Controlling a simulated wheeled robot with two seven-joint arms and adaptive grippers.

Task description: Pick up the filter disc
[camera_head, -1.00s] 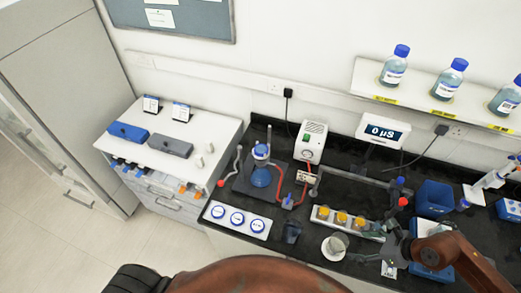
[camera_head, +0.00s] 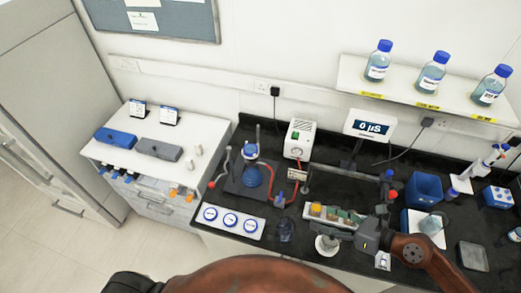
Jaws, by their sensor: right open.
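No separate filter disc can be made out for certain. A white tray (camera_head: 261,228) at the bench's front left carries three round white discs with blue rims, one of them the middle disc (camera_head: 230,219). A filter flask (camera_head: 252,176) with blue liquid stands on a dark base behind the tray. My right gripper (camera_head: 340,220) is open, right of the tray, over or just in front of the rack of orange-topped jars. It partly hides the rack, and I see nothing held in it. My left gripper is out of view.
A white pump box (camera_head: 299,139) with red tubing stands behind. A display (camera_head: 370,125) reads 0 µS. A small dark cup (camera_head: 285,230) and a round white stand (camera_head: 327,244) are near the front edge. Blue containers (camera_head: 425,187) stand at right; bottles line the shelf above.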

